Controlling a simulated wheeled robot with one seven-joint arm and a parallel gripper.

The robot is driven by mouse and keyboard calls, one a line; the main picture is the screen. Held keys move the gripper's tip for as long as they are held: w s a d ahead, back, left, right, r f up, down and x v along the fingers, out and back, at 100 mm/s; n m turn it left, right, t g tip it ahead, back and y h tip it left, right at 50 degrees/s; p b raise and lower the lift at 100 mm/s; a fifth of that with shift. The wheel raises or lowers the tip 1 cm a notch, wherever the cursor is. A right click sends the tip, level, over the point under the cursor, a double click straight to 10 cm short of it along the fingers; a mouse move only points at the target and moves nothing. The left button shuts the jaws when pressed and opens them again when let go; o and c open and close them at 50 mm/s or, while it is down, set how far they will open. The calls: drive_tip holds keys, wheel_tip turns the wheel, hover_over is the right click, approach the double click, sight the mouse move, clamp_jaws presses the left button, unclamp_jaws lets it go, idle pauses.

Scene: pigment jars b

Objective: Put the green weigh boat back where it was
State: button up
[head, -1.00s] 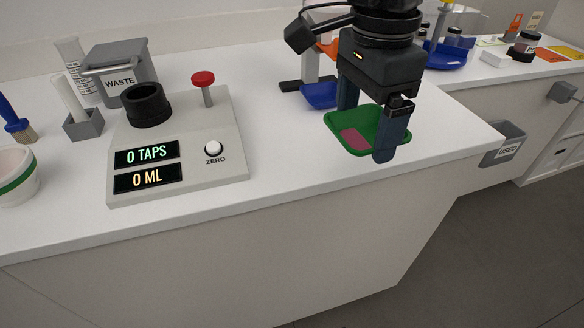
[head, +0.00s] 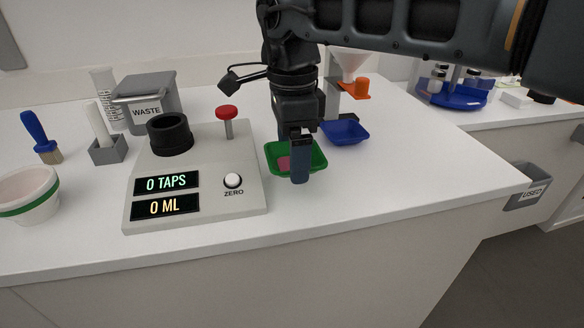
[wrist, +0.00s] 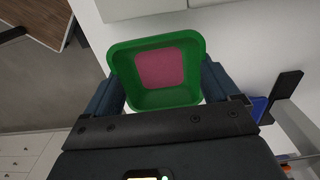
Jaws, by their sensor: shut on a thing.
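The green weigh boat (head: 312,160) is a shallow square tray with a pink patch on its floor. My gripper (head: 291,165) is shut on it, with one finger in front of the boat in the head view. In the wrist view the boat (wrist: 126,62) sits between my two fingers (wrist: 162,88), and the pink patch shows clearly. The boat is just right of the tap-counter device (head: 190,190). I cannot tell whether its underside touches the bench or hangs a little above it.
A blue weigh boat (head: 345,133) stands behind and right, under a funnel stand (head: 352,85). The red-knobbed post (head: 227,113) of the device is close on the left. A waste bin (head: 146,102) stands at the back. The white bench (head: 420,170) is clear to the right.

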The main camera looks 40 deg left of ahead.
drive_tip(key=shift+a+f, duration=0.1)
drive_tip(key=shift+f, duration=1.95)
drive_tip(key=shift+f, duration=0.15)
drive_tip(key=o, duration=0.8)
wheel_tip(320, 180, up, 12)
drive_tip(key=shift+r, duration=0.2)
